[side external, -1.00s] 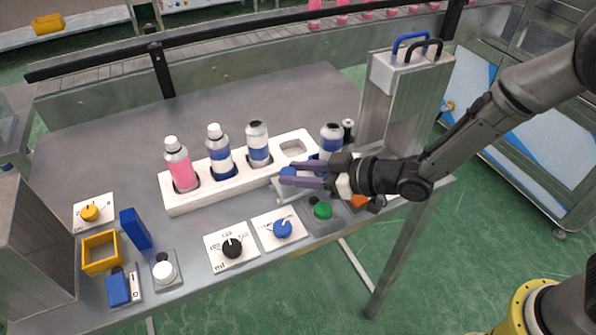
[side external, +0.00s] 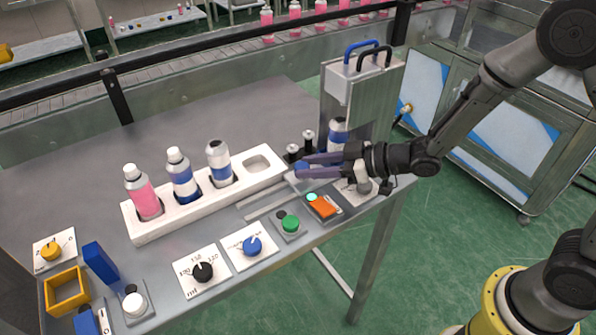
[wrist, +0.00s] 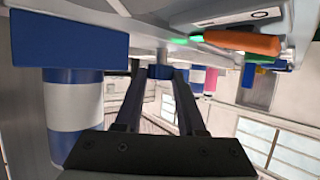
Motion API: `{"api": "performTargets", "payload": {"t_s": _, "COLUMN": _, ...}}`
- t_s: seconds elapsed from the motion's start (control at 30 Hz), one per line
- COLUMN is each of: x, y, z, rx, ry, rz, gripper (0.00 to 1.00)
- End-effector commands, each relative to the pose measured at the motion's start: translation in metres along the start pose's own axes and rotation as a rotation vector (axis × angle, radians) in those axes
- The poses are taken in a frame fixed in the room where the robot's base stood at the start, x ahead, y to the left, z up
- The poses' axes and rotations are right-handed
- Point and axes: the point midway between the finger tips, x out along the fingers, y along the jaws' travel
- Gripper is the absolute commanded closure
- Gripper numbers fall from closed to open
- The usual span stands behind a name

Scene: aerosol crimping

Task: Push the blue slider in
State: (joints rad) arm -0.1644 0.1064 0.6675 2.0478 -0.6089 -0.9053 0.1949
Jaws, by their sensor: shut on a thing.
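The blue slider shows its small blue knob (side external: 302,168), close to the machine (side external: 345,95), with bare rail (side external: 262,205) to its left. My gripper (side external: 305,167) is shut on the knob, its dark fingers pointing left. In the wrist view the blue knob (wrist: 160,72) sits between the two fingertips. A white-and-blue can (side external: 337,135) stands at the machine, partly hidden behind my gripper. In the wrist view the can (wrist: 72,112) appears large at the left, against a blue block (wrist: 65,38).
A white rack (side external: 160,224) holds several cans and has one empty hole. An orange lever (side external: 324,206) with a lit cyan-green lamp (side external: 311,197), a green button (side external: 290,223) and dials line the front edge. A blue-and-black handle pair (side external: 368,58) tops the machine.

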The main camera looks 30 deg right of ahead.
Motion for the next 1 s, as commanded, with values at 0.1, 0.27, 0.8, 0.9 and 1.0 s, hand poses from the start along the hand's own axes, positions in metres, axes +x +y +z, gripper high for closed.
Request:
{"api": "performTargets", "payload": {"t_s": 0.1, "x": -0.0045, "y": 0.008, "z": -0.0001, "rx": 0.002, "ry": 0.005, "rz": 0.006, "gripper": 1.0}}
{"api": "performTargets", "payload": {"t_s": 0.27, "x": -0.0066, "y": 0.0102, "z": 0.0009, "rx": 0.003, "ry": 0.004, "rz": 0.007, "gripper": 1.0}}
{"api": "performTargets", "payload": {"t_s": 0.8, "x": -0.0065, "y": 0.0091, "z": 0.0019, "rx": 0.003, "ry": 0.001, "rz": 0.005, "gripper": 0.31}}
{"api": "performTargets", "payload": {"t_s": 0.9, "x": -0.0063, "y": 0.0085, "z": 0.002, "rx": 0.002, "ry": 0.001, "rz": 0.003, "gripper": 0.31}}
{"api": "performTargets", "payload": {"t_s": 1.0, "x": -0.0081, "y": 0.0084, "z": 0.002, "rx": 0.002, "ry": 0.001, "rz": 0.003, "gripper": 0.31}}
